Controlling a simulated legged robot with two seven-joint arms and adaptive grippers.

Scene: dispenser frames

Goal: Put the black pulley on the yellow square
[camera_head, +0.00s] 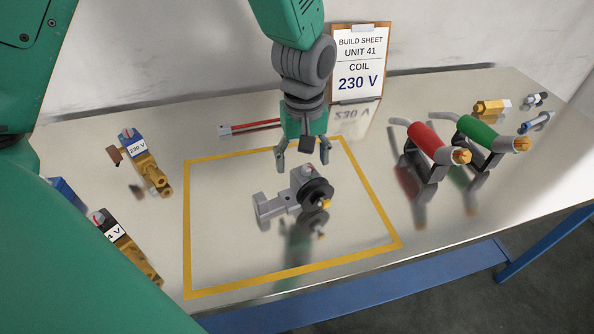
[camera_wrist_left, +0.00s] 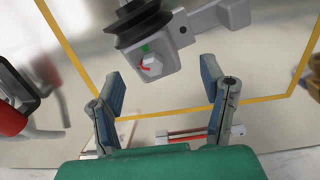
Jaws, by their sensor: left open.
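The black pulley (camera_head: 318,193) is a dark grooved disc on a grey metal body (camera_head: 277,206) with a small yellow tip. The whole assembly lies inside the yellow square (camera_head: 187,235), a taped outline on the metal table. In the left wrist view the pulley (camera_wrist_left: 143,26) is at the top, beside the grey block with a green mark and a red-and-white knob. My left gripper (camera_head: 303,165) is open, pointing down just behind the assembly. Its two fingers also show in the left wrist view (camera_wrist_left: 163,84), with nothing between them. My right gripper is not in view.
Brass valves with blue (camera_head: 133,144) and black (camera_head: 108,222) coils lie left of the square. A red-handled tool (camera_head: 250,128) lies behind it. Red (camera_head: 424,143) and green (camera_head: 478,133) handled tools stand right. A build sheet (camera_head: 360,62) leans at the back. The square's front is bare.

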